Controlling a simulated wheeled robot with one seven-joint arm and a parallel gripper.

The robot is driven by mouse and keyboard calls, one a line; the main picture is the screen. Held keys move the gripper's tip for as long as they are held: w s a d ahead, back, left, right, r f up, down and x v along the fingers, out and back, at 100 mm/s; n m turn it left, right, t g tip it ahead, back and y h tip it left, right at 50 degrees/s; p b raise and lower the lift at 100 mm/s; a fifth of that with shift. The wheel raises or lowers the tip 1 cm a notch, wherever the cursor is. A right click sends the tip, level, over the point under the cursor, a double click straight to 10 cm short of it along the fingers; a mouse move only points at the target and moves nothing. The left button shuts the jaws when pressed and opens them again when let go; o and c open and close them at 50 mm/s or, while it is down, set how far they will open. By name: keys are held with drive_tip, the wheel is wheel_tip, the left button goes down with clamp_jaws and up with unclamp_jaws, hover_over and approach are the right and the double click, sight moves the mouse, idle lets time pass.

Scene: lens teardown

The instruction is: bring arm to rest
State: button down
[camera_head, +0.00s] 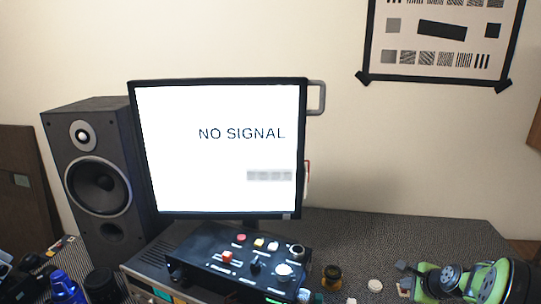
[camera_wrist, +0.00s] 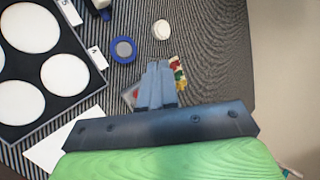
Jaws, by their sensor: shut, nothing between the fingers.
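My gripper (camera_wrist: 159,68) shows in the wrist view with its two blue-grey fingers together and nothing between them. Beyond the fingertips are a small clear tray with red, yellow and green bits (camera_wrist: 179,73), partly hidden by the fingers, and a white round cap (camera_wrist: 161,29). I cannot tell how high the fingers are above the table. In the head view, my green and black arm is at the lower right, and the gripper's fingers cannot be made out there.
In the wrist view, a black tray (camera_wrist: 88,82) with large white discs lies left, near a blue ring (camera_wrist: 123,50). In the head view, a monitor (camera_head: 217,150), a speaker (camera_head: 97,180) and a black control box (camera_head: 222,262) fill the left and middle. An amber jar (camera_head: 332,277) stands right of the box.

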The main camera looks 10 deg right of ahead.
drive_tip(key=s+a+r+n+g+p, duration=0.1)
drive_tip(key=s+a+r+n, duration=0.3)
drive_tip(key=a+r+n, duration=0.5)
drive_tip(key=s+a+r+n+g, duration=0.1)
drive_tip(key=s+a+r+n, duration=0.5)
drive_tip(key=a, duration=0.6)
drive_tip(key=s+a+r+n, duration=0.1)
drive_tip(key=s+a+n, duration=0.3)
drive_tip(key=s, duration=0.4)
drive_tip(key=s+a+r+n+p, duration=0.1)
drive_tip(key=s+a+n, duration=0.3)
drive_tip(key=s, duration=0.5)
drive_tip(key=shift+a+r+g, duration=0.3)
drive_tip(key=shift+a+r, duration=0.2)
drive_tip(key=shift+r, duration=0.25)
